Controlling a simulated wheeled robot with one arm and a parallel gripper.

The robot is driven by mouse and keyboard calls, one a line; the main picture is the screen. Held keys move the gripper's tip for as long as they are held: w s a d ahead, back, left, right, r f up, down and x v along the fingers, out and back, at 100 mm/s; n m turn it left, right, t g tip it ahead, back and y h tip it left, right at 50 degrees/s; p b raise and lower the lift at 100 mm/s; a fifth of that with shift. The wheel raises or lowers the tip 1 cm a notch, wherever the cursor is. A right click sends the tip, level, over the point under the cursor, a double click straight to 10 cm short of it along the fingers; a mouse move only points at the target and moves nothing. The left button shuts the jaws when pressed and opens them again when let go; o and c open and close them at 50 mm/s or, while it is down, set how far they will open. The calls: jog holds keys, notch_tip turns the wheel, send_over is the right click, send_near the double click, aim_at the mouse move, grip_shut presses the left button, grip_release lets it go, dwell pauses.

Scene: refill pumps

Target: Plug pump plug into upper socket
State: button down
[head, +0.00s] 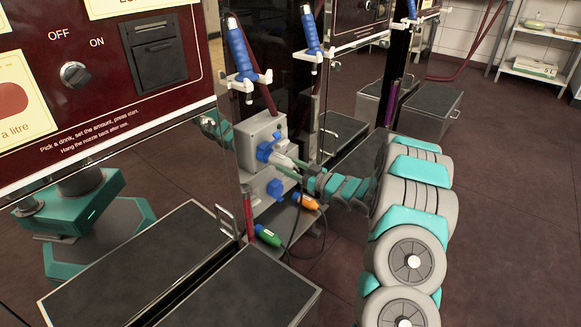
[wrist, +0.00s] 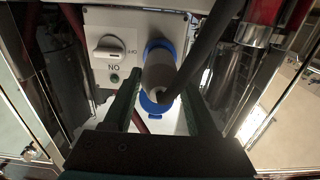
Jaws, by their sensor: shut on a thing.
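The upper socket (head: 265,150) is blue and sits on a grey box; its blue collar and open lid also show in the wrist view (wrist: 158,107). The grey pump plug (head: 282,160) is lined up with it, its front at the blue collar; I cannot tell how deep it sits. In the wrist view, the plug (wrist: 160,72) hides most of the socket face, and a dark cable leaves it. My gripper (head: 287,166) has come in from the right and is shut on the plug, a green finger on each side (wrist: 163,88). A lower blue socket (head: 275,189) is below.
An orange plug (head: 305,202) and a green plug (head: 268,236) lie low near the sockets, with dark cable beside them. Blue nozzles (head: 240,50) hang above. The upper box has a switch (wrist: 109,46). Glossy cabinet panels stand close on both sides.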

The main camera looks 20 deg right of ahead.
jog(key=shift+w+a, duration=0.3)
jog(key=shift+w, duration=0.2)
jog(key=shift+c, duration=0.6)
grip_release()
